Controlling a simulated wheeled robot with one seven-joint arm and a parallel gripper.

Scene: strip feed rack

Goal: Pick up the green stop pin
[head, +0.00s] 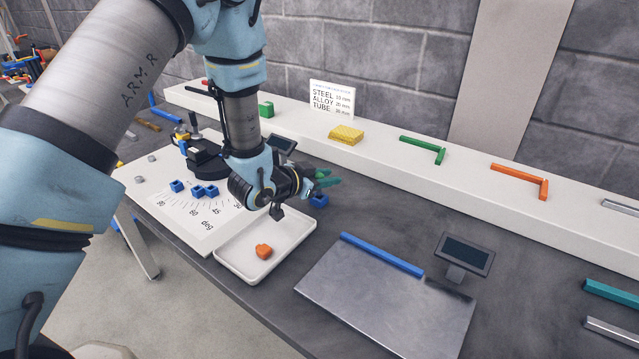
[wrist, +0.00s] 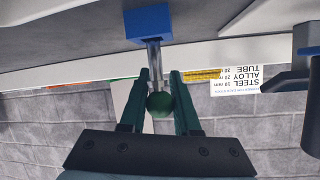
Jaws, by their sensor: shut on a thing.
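The green stop pin (wrist: 159,104) shows in the wrist view as a round green knob on a metal shaft. My gripper (wrist: 160,78) has its two dark green fingers on either side of the knob and is shut on it. The shaft runs away from the fingers to a blue block (wrist: 148,22); I cannot tell whether its end is still inside the block. In the head view my gripper (head: 326,180) is low over the bench, just above the blue block (head: 319,201); the pin itself is not clear there.
A white tray (head: 285,262) with an orange piece (head: 263,251) lies in front of my gripper. Small blue blocks (head: 198,191) sit on an angle sheet to the left. A small screen (head: 466,254) and a metal plate (head: 385,300) stand right. A white ledge (head: 380,145) runs behind.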

